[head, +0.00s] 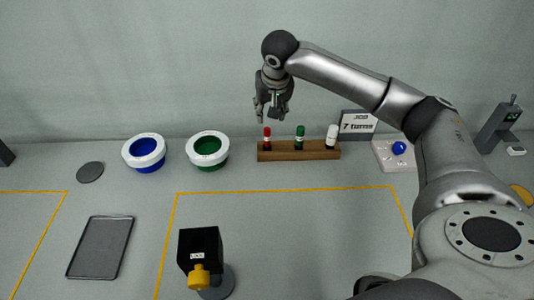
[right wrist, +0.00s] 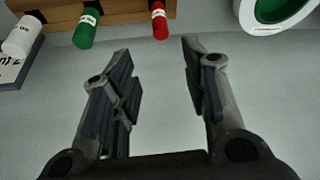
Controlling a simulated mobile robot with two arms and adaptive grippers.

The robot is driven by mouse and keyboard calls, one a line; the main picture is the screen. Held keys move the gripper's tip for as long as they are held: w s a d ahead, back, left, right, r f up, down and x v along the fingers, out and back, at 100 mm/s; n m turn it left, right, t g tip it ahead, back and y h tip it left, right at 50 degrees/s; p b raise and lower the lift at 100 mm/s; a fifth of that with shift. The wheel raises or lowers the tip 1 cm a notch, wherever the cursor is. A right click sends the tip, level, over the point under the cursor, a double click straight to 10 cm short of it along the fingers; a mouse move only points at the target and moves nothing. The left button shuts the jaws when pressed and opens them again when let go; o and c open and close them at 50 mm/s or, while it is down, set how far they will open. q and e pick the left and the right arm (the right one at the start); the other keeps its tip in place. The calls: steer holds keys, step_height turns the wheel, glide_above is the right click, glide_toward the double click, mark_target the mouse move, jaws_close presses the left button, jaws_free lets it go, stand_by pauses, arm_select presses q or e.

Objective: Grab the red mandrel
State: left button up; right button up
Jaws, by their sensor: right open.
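The red mandrel (head: 267,138) stands in the left end of a wooden rack (head: 298,155) at the back of the table. It has a white band. In the right wrist view the red mandrel (right wrist: 159,22) shows at the top, ahead of and between the fingertips. My right gripper (head: 269,108) is open and empty, above the red mandrel in the head view and apart from it. Its two fingers (right wrist: 160,60) fill the middle of the right wrist view. A green mandrel (head: 300,136) and a white mandrel (head: 332,136) stand in the same rack. My left gripper is not in view.
Left of the rack are a white-rimmed green bowl (head: 208,135) and a white-rimmed blue bowl (head: 144,138). A sign (head: 357,123) and a plate with a blue knob (head: 399,148) are at right. A dark tray (head: 100,247) and black device (head: 199,246) are in front.

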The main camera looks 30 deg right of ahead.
mark_target(268, 128)
steer(key=x, duration=0.5)
steer(key=s+b+x, duration=0.1)
steer(key=x, duration=0.2)
steer(key=shift+a+f, duration=0.15)
steer(key=shift+a, duration=0.05)
steer(key=shift+a+x, duration=0.2)
steer(key=shift+x, duration=2.5)
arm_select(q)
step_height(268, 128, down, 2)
arm_select(e)
steer(key=shift+s, duration=0.15)
jaws_close()
